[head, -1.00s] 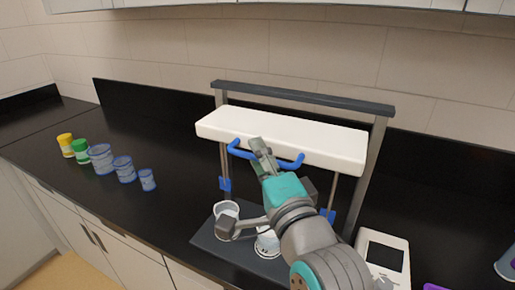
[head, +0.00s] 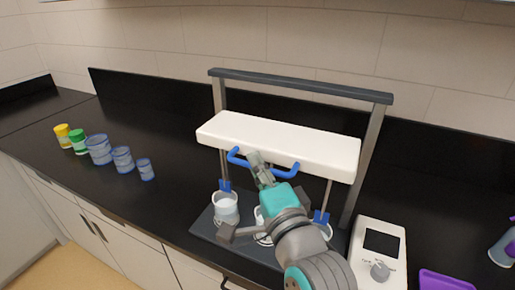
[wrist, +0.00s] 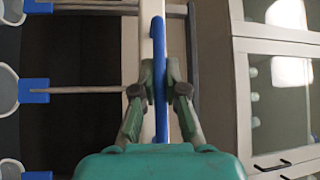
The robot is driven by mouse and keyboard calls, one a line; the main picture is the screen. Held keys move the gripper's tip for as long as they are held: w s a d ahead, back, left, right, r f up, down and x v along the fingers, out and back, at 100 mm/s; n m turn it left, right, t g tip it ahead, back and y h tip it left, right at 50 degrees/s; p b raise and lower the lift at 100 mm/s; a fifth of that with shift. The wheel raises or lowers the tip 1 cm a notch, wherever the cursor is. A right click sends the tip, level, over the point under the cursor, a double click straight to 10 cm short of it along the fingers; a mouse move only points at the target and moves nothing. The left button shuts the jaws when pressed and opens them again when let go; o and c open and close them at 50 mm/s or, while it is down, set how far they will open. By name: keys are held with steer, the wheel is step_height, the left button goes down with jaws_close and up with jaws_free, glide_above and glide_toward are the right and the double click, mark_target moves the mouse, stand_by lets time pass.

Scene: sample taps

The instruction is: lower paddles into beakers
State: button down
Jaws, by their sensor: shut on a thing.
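A white crosspiece (head: 275,143) with a blue handle (head: 283,171) spans a grey frame. My gripper (head: 257,160) is shut on the handle, which also shows between the fingers in the wrist view (wrist: 158,60). Thin rods below the crosspiece carry a left blue paddle (head: 225,186) and a right blue paddle (head: 321,217). The left paddle is close to the rim of the left beaker (head: 226,210); whether it is inside is unclear. The right beaker (head: 326,232) and middle beaker (head: 260,236) are partly hidden by my arm. The wrist view shows a middle paddle (wrist: 33,91).
The frame stands on a dark base plate (head: 203,226). A white control box (head: 379,252) with a knob is to its right, beside a purple tray (head: 443,281). Several blue containers (head: 98,149) and yellow (head: 63,135) and green (head: 79,141) ones stand left. Black counter between is clear.

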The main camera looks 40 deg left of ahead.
step_height(320, 180, down, 9)
stand_by(0.3)
steer(key=c, duration=1.2)
jaws_free()
steer(key=shift+f, duration=0.1)
steer(key=shift+d, duration=0.1)
steer(key=v, duration=1.2)
